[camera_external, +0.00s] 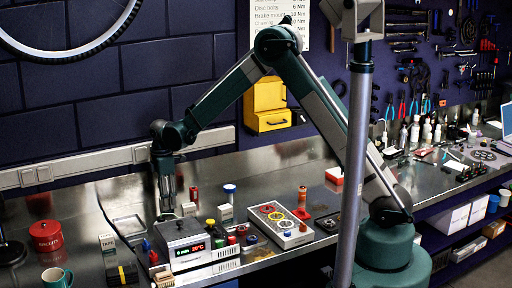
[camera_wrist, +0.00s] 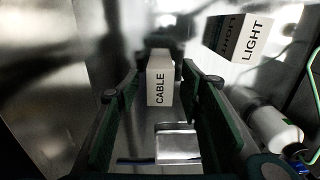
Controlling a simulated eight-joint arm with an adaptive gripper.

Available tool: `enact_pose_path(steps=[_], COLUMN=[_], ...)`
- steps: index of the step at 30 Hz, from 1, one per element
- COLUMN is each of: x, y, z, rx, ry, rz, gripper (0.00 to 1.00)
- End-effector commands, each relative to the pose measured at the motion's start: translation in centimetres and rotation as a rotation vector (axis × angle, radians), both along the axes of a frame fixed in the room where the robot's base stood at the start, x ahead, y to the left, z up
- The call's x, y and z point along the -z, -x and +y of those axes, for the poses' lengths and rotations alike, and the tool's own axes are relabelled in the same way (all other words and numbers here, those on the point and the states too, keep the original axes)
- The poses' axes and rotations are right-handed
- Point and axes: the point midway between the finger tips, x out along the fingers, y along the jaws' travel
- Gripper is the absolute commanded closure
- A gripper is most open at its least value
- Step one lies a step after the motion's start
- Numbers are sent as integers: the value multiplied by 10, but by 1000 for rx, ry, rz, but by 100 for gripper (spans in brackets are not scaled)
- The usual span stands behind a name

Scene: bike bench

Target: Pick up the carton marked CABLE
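The carton marked CABLE (camera_wrist: 160,84) is a small white box with black lettering. In the wrist view it stands upright on the metal bench, between and just beyond my fingertips. My gripper (camera_wrist: 160,92) is open, with one green-padded finger on each side of the carton and a visible gap to each. In the external view my gripper (camera_external: 167,205) points down low over the bench, behind the grey box with the red display. I cannot clearly make out the CABLE carton's lettering in that view.
A carton marked LIGHT (camera_wrist: 240,38) stands to the right in the wrist view, with a white bottle (camera_wrist: 273,130) nearer. In the external view, the grey display box (camera_external: 183,243) and a panel with coloured rings (camera_external: 281,224) crowd the bench. A TAPE carton (camera_external: 117,258) stands left.

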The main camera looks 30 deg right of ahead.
Motion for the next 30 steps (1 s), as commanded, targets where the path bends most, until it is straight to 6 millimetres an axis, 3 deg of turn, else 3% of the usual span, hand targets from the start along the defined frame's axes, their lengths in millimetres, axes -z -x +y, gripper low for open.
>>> enact_pose_path(steps=[4,11,23,30], x=[0,0,-3,-20], y=[0,0,0,0], z=[0,0,0,0], rx=[0,0,0,0], ry=[0,0,0,0], rz=[0,0,0,0], gripper=[62,91,92,92])
